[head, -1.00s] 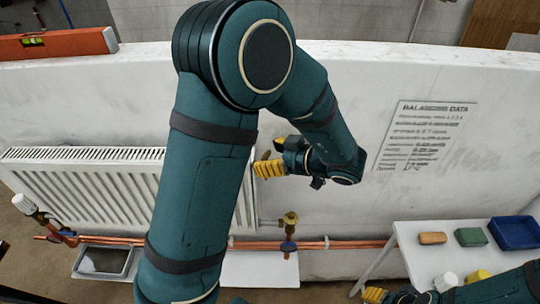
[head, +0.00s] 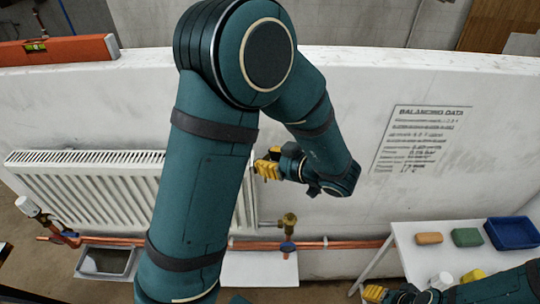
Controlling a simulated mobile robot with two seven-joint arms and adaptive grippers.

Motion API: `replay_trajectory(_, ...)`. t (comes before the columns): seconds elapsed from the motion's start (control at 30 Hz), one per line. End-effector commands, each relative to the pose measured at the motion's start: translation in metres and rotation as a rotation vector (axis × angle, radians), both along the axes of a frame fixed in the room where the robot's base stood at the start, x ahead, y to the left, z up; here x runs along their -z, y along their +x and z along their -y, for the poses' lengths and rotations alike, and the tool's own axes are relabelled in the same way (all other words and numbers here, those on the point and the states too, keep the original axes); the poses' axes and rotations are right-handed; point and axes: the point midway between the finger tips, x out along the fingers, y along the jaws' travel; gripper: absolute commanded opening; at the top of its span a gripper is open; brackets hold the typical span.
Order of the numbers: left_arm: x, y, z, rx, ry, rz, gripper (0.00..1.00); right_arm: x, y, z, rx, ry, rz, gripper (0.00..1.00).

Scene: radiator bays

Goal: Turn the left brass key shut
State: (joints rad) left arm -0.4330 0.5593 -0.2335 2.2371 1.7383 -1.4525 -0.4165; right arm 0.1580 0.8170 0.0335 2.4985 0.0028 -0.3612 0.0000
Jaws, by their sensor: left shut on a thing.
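My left gripper (head: 267,170), with yellow fingers, is at the upper right end of the white radiator (head: 95,190). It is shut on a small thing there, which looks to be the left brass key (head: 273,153). Only a small brownish piece shows above the fingers; the rest is hidden, so I cannot tell its angle. My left arm covers the radiator's right part. My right gripper (head: 374,293) is at the bottom edge, partly cut off, and I cannot see whether its fingers are apart.
A brass valve (head: 288,222) stands on the copper pipe (head: 330,244) below the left gripper. A white table (head: 420,262) at right holds an orange block (head: 429,238), a green block (head: 466,237) and a blue tray (head: 512,232). An orange level (head: 60,50) lies on the wall top.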

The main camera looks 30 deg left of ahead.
Motion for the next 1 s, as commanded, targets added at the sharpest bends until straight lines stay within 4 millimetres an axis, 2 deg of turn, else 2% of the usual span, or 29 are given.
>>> replay_trajectory(0.23, 0.001, -0.001, -0.003, -0.004, 0.003, -0.001, 0.0, 0.001, 0.0, 0.0, 0.0, 0.0, 0.0, 0.47)
replay_trajectory(0.27, 0.001, -0.001, -0.003, -0.005, 0.003, -0.002, 0.41, 0.001, 0.0, 0.0, 0.0, 0.0, -0.001, 0.47)
replay_trajectory(0.33, 0.001, -0.001, -0.002, -0.004, 0.002, -0.001, 0.66, 0.001, 0.0, 0.0, 0.0, 0.0, 0.0, 0.47)
replay_trajectory(0.37, 0.001, -0.001, -0.002, -0.004, 0.002, -0.001, 0.71, 0.001, 0.0, 0.0, 0.0, 0.0, 0.0, 0.47)
replay_trajectory(0.73, -0.001, 0.0, 0.003, 0.0, 0.001, 0.001, 0.71, 0.001, 0.0, 0.0, 0.0, 0.0, 0.0, 0.47)
replay_trajectory(0.87, -0.007, -0.002, 0.017, 0.002, 0.002, 0.002, 0.71, 0.001, 0.0, 0.0, 0.0, 0.0, 0.0, 0.47)
replay_trajectory(1.0, -0.017, -0.005, 0.042, 0.003, 0.001, 0.003, 0.71, 0.001, 0.0, 0.0, 0.0, 0.0, 0.0, 0.47)
